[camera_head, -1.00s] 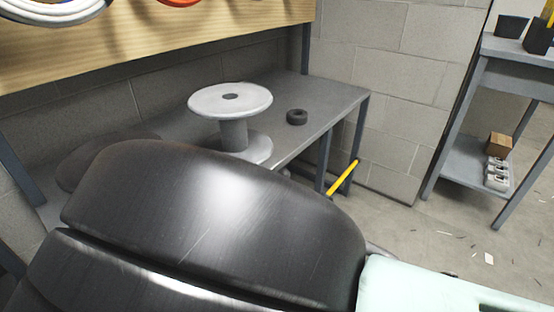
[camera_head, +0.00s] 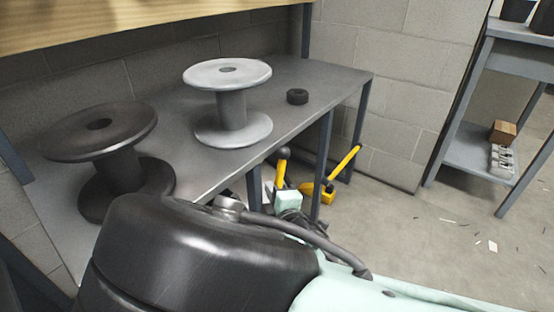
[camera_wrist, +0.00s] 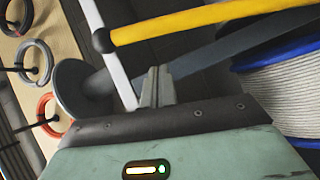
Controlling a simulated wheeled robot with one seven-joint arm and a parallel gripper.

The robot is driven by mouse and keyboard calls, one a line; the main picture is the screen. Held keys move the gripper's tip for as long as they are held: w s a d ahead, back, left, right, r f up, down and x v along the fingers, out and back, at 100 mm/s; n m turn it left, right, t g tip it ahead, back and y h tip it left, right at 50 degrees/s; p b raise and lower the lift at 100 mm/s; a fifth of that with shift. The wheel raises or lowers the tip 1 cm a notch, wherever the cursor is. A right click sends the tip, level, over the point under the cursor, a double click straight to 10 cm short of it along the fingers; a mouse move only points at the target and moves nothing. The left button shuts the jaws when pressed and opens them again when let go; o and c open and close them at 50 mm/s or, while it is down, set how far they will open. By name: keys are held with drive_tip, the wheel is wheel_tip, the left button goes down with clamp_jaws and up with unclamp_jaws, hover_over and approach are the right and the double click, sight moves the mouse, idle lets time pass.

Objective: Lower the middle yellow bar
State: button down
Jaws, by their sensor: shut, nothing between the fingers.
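A yellow bar with a black ball end (camera_wrist: 215,20) crosses the top of the wrist view. My gripper (camera_wrist: 157,75) is shut and empty, its fingertips just below that bar in the picture; I cannot tell if they touch. In the head view, a short upright yellow bar with a dark knob (camera_head: 281,170) shows under the bench, just behind the pale green body of my gripper (camera_head: 288,198). A second yellow bar (camera_head: 346,163) slants up to the right beside it. I cannot tell which is the middle one; their lower parts are partly hidden.
A grey bench (camera_head: 300,75) stands over the bars, its legs close to my arm. It carries a light spool (camera_head: 232,105), a dark spool (camera_head: 115,140) and a small black ring (camera_head: 297,96). A blue-flanged cable spool (camera_wrist: 285,85) is right of my gripper. Floor at right is mostly clear.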

drive_tip(key=w+d, duration=0.1)
drive_tip(key=w, duration=0.2)
drive_tip(key=shift+d+f+b, duration=0.35)
drive_tip(key=shift+d+f, duration=0.05)
